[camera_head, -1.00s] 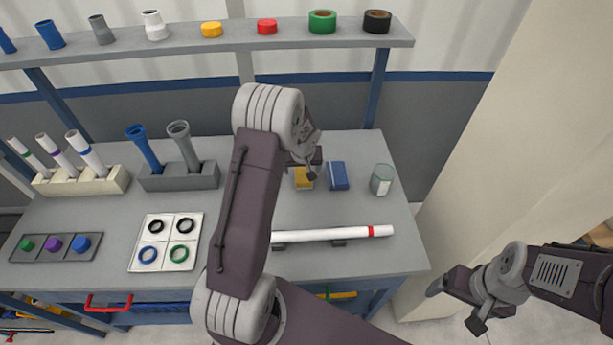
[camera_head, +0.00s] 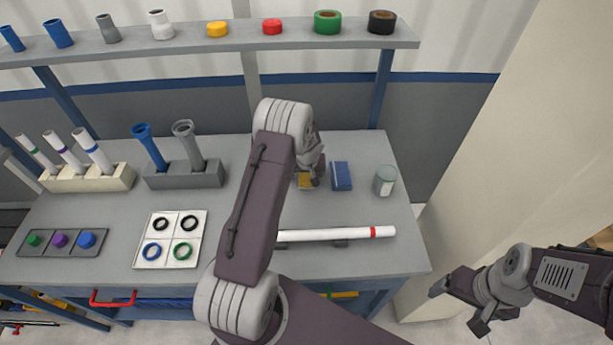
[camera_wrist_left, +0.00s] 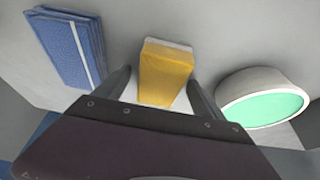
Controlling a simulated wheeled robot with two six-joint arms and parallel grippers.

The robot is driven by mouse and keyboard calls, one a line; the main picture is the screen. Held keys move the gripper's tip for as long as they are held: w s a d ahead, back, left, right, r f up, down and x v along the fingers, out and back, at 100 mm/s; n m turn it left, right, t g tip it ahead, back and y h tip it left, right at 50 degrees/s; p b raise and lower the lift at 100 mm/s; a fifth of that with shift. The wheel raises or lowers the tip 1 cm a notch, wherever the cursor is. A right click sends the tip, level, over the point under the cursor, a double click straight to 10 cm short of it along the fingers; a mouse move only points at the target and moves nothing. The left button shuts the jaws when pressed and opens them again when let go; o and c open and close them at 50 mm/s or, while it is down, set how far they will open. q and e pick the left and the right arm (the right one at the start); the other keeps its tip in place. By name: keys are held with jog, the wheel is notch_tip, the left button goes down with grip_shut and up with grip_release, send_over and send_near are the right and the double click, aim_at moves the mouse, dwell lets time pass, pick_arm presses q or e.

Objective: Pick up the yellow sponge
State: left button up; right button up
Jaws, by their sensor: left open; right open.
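The yellow sponge (camera_wrist_left: 165,75) is a small block with a white layer. In the left wrist view it stands between the two open fingers of my left gripper (camera_wrist_left: 155,90), with a gap on each side. In the head view the sponge (camera_head: 305,181) shows on the table, partly hidden by my left gripper (camera_head: 315,178), which is above and beside it. My right gripper (camera_head: 463,305) is open and empty at the lower right, away from the table.
A blue cloth (camera_head: 341,176) lies close beside the sponge, and a jar (camera_head: 384,180) with a green lid stands further right. A white pipe (camera_head: 335,235) with a red band rests in front. The shelf (camera_head: 190,46) spans the back.

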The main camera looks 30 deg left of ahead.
pick_arm(q)
jog(key=shift+f, duration=0.25)
jog(key=shift+b, duration=0.3)
jog(key=shift+c, duration=0.3)
jog(key=c, duration=1.4)
jog(key=shift+r+p, duration=0.4)
jog(key=shift+p, duration=0.15)
jog(key=r, duration=0.4)
jog(key=shift+w+d, duration=0.1)
jog(key=shift+d, duration=0.15)
jog(key=s+d+r+b, duration=0.1)
jog(key=d+r, duration=0.1)
jog(key=d, duration=0.1)
jog(key=d+r+b, duration=0.1)
jog(key=d+r, duration=0.1)
jog(key=d, duration=0.2)
jog(key=s+d+r+b, duration=0.1)
jog(key=d+r, duration=0.1)
jog(key=d, duration=0.2)
jog(key=shift+s+r, duration=0.3)
jog(key=shift+r, duration=0.05)
